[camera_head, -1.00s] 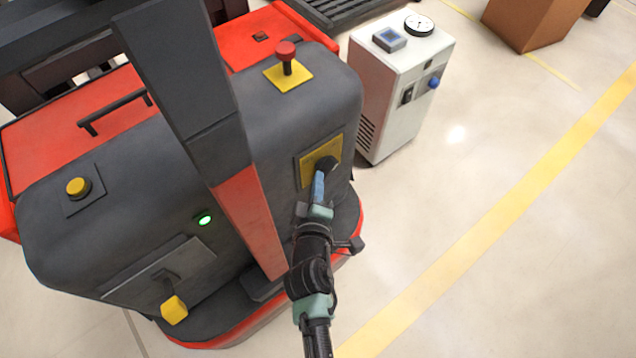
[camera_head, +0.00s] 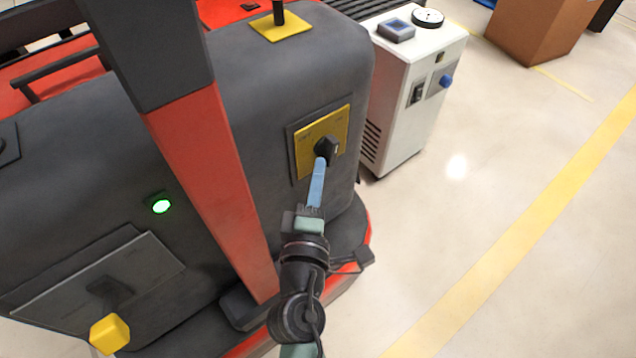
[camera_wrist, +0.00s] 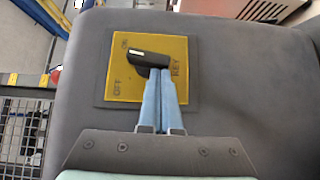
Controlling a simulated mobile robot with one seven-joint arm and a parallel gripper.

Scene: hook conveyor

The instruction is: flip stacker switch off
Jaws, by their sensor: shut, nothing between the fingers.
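The stacker's switch is a black rotary knob (camera_head: 327,149) on a yellow plate (camera_head: 311,156) on the dark grey housing. In the wrist view, the plate (camera_wrist: 115,75) reads ON, OFF and KEY. The knob (camera_wrist: 150,59) lies across it, its white-marked end pointing left, nearer ON than OFF. My gripper (camera_head: 320,162) is shut and empty, its blue fingers together. In the wrist view, the gripper's tips (camera_wrist: 160,72) are at the knob's lower edge, near its right end. Contact cannot be told. A green lamp (camera_head: 161,204) on the housing is lit.
A red mast post (camera_head: 215,175) rises left of my arm. A white cabinet (camera_head: 400,125) with a gauge stands to the right, with a brown box (camera_head: 540,30) beyond. The floor at right is clear.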

